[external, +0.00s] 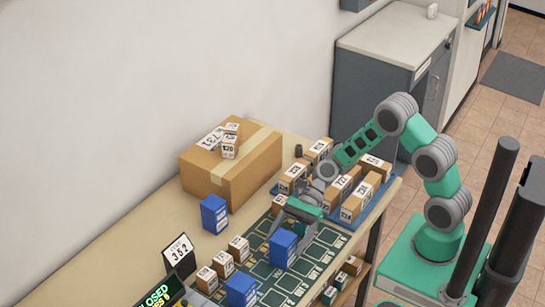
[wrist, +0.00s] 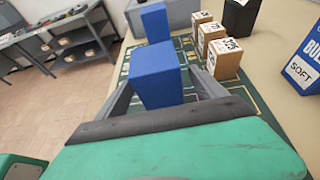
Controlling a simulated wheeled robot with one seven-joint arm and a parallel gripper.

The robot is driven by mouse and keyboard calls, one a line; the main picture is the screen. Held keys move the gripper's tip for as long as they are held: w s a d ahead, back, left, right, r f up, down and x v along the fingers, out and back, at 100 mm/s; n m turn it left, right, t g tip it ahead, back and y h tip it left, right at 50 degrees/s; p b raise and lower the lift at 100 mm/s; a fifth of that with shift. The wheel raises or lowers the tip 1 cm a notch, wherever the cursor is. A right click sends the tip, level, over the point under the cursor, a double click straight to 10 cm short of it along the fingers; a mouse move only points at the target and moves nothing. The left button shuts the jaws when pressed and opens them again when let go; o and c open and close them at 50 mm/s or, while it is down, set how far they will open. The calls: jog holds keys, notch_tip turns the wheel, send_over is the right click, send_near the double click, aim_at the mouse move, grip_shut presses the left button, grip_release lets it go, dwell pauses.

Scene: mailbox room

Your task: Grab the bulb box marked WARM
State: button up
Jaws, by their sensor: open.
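Three blue bulb boxes stand on the table. One blue box (external: 283,249) stands on the green grid mat directly in front of my gripper (external: 291,229). In the wrist view this box (wrist: 158,78) is between my two open fingers, with no clear sign of them closing on it. A second blue box (external: 241,290) stands farther along the mat, beyond it in the wrist view (wrist: 155,22). A third blue box (external: 214,213) stands by the carton; in the wrist view its label reads SOFT (wrist: 300,70). I cannot read WARM on any box.
Several small numbered cartons (external: 222,263) stand on the mat (external: 257,270) beside the boxes. A large carton (external: 255,170) and a blue tray (external: 345,222) of parcels are near my arm. A dark 352 sign (external: 179,255) stands at the left.

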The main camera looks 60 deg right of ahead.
aim_at(277, 253)
jog(key=p+x, duration=0.1)
jog(key=x, duration=0.4)
jog(key=shift+a+f, duration=0.15)
jog(key=shift+c, duration=0.4)
jog(key=c, duration=1.4)
